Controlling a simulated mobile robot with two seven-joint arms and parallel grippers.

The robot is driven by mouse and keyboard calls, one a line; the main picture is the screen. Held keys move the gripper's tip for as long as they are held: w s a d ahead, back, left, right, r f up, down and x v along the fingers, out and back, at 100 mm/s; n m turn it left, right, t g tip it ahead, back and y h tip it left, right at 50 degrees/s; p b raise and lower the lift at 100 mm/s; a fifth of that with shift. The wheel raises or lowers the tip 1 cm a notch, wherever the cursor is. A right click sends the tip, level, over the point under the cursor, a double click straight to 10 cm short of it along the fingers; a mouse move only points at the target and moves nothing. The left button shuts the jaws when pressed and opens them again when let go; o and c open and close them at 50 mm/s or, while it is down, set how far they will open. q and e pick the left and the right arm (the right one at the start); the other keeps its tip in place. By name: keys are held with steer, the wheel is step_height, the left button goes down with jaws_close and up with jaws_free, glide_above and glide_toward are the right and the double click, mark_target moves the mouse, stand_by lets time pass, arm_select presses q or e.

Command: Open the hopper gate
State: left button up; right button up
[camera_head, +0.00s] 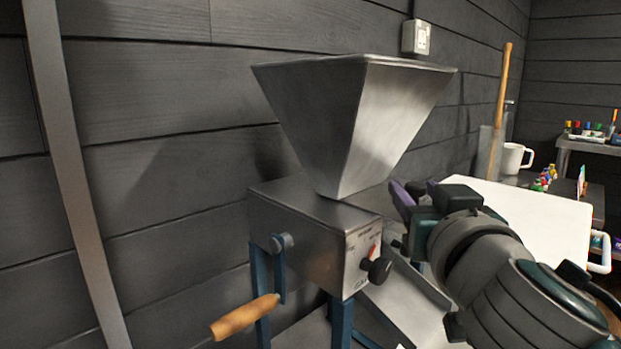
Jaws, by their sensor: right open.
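A steel hopper (350,120) stands upright on a metal mill box (310,230) near the wall. The box's right face carries small print, a red mark (373,250) and a black knob (379,270). I cannot make out a separate gate plate, nor whether the gate is open or shut. My right gripper (416,191) comes in from the right, with purple-tipped fingers apart and empty. In the picture it is right of the hopper's lower end and above the knob, with no visible contact. My left gripper is out of view.
A crank with a wooden handle (245,317) sticks out at the mill's front left. A metal chute (400,305) slopes below the box, partly behind my arm. A white board (520,215), a white mug (515,158) and a wooden-handled tool (503,85) are at the right.

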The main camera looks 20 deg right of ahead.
mark_target(377, 186)
steer(key=x, duration=0.4)
steer(key=shift+w, duration=0.1)
jaws_close()
stand_by(1.4)
